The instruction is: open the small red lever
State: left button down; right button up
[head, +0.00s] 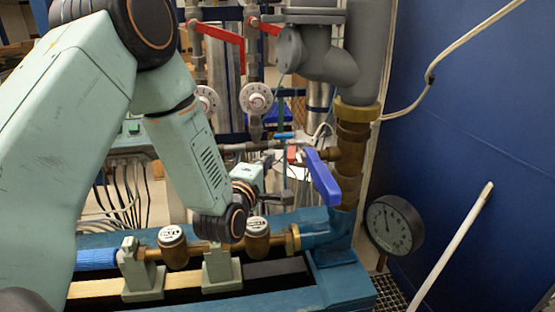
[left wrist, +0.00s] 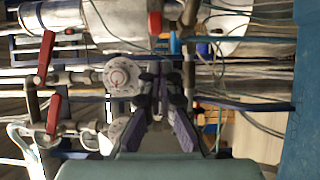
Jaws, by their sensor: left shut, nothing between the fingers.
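The small red lever (head: 292,154) shows as a small red patch beside the blue lever handle (head: 322,178), near the brass fitting on the vertical pipe. Most of it is hidden. A small red part (left wrist: 155,22) at the top of the left wrist view may be the same lever; I cannot be sure. My left gripper (head: 287,199) is below and slightly left of the small red lever, apart from it in the picture. Its fingers, also seen in the left wrist view (left wrist: 163,82), are shut and empty. My right gripper is not in view.
Two larger red levers (head: 222,34) (head: 268,26) sit on the pipes behind, with white round dials (head: 256,98). Brass water meters (head: 257,238) lie on the bench below my arm. A pressure gauge (head: 394,226) and a blue wall (head: 470,120) are at the right.

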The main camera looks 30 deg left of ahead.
aim_at(292, 151)
pick_arm(q)
jog(key=shift+w+d, duration=0.25)
jog(key=shift+d, duration=0.35)
jog(key=shift+w+d, duration=0.25)
jog(key=shift+d, duration=0.3)
jog(key=shift+s, duration=0.15)
jog(key=shift+d+b, duration=0.95)
jog(key=shift+d, duration=0.2)
jog(key=shift+d, duration=0.1)
